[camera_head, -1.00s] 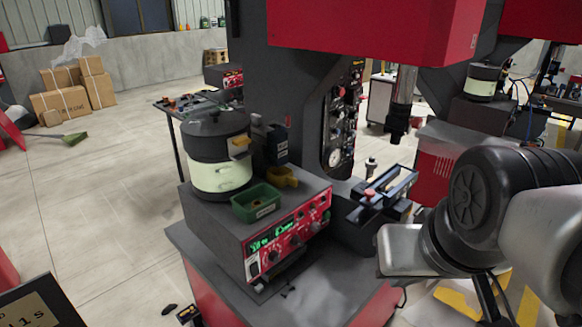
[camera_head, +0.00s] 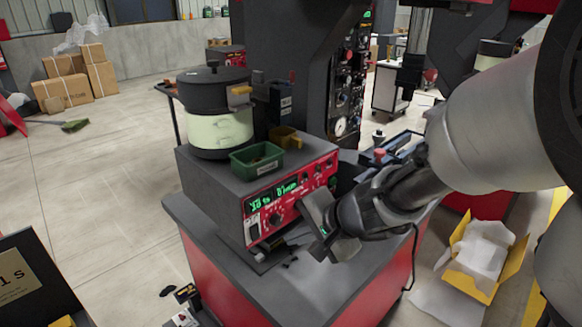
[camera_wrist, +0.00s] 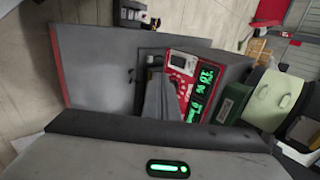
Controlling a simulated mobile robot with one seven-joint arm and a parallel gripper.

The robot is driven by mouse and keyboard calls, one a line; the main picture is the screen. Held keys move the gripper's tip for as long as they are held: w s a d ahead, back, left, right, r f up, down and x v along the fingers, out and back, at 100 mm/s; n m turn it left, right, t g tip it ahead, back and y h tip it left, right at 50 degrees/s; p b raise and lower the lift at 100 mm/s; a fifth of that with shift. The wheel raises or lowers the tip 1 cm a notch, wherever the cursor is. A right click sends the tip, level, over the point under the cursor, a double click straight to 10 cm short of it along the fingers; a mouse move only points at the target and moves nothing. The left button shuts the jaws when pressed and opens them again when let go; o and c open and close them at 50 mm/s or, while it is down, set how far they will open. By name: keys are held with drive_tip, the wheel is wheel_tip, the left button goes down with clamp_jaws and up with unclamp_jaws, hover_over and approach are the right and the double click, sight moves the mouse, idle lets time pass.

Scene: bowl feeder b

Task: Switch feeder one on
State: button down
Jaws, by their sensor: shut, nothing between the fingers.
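The bowl feeder stands on a grey cabinet, with a black-and-cream bowl (camera_head: 219,130) on top and a red control panel (camera_head: 290,200) in front. Its display (camera_head: 272,196) shows lit green digits. A dark switch (camera_head: 252,231) sits at the panel's lower left; its position is too small to tell. The panel also shows in the wrist view (camera_wrist: 182,80), partly hidden. My gripper (camera_head: 300,235) is shut and empty, close in front of the panel's lower part. Its narrow grey fingers (camera_wrist: 165,98) show in the wrist view; I cannot tell whether they touch the panel.
A dark linear track (camera_head: 395,150) lies to the right, partly behind my arm. The bench top (camera_head: 290,290) in front is mostly clear.

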drive_tip(key=b, duration=0.2)
approach(257, 238)
wheel_tip(257, 238, down, 4)
drive_tip(key=w+a, duration=0.1)
drive_tip(key=a, duration=0.1)
drive_tip(key=shift+w+a+f, duration=0.15)
drive_tip(key=shift+w+a, duration=0.05)
drive_tip(key=shift+w, duration=0.15)
drive_tip(key=shift+w+a+f, duration=0.15)
drive_tip(key=shift+w+a, duration=0.05)
drive_tip(key=shift+w, duration=0.2)
drive_tip(key=shift+w+a+b, duration=0.1)
drive_tip(key=shift+w+b, duration=0.05)
drive_tip(key=shift+b, duration=0.8)
